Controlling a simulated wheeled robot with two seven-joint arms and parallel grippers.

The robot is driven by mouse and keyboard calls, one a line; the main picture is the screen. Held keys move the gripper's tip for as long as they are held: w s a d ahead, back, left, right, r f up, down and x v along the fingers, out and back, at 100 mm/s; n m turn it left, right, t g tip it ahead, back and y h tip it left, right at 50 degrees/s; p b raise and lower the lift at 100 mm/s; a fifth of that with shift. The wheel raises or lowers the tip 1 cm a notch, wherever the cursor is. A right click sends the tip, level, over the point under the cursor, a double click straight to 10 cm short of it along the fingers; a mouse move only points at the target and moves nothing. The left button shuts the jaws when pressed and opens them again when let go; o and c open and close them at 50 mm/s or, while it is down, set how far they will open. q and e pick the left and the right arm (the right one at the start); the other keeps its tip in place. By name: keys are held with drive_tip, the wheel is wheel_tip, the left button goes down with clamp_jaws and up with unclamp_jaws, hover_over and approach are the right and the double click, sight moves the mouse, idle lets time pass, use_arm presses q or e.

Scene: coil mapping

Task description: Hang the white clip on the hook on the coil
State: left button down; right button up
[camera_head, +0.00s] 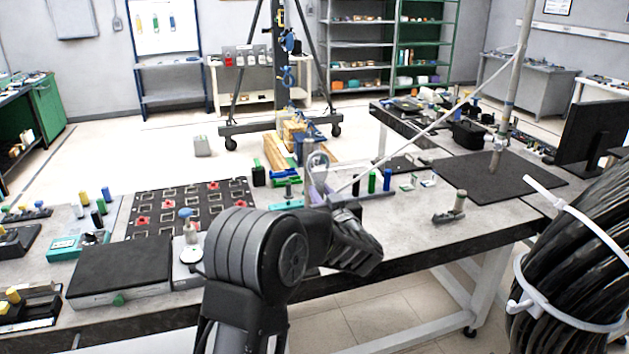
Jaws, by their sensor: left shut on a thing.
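My left arm comes up from the bottom middle and bends away over the table. Its gripper (322,192) is at the far end, partly hidden behind my wrist, and is shut on a small pale piece with a rounded top (318,162). This looks like the white clip, but its shape is hard to make out. The coil (572,272) is a thick bundle of black cable at the right edge, bound with white ties. A small white hook-like part (517,306) sits on its left side. The gripper is well to the left of the coil and apart from it. My right gripper is not in view.
The grey table (400,215) carries a dark slotted tray (190,206), a black flat box (120,268) and small coloured parts. A tall pole (508,100) stands on a black plate (497,177), with a thin diagonal rod (430,122).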

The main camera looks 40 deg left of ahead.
use_arm(q)
drive_tip(key=shift+s+d, duration=0.3)
drive_tip(key=shift+d, duration=0.1)
drive_tip(key=shift+d, duration=0.1)
drive_tip(key=shift+s+d+r, duration=0.1)
drive_tip(key=shift+s+d, duration=0.3)
drive_tip(key=shift+d, duration=0.05)
idle(0.6)
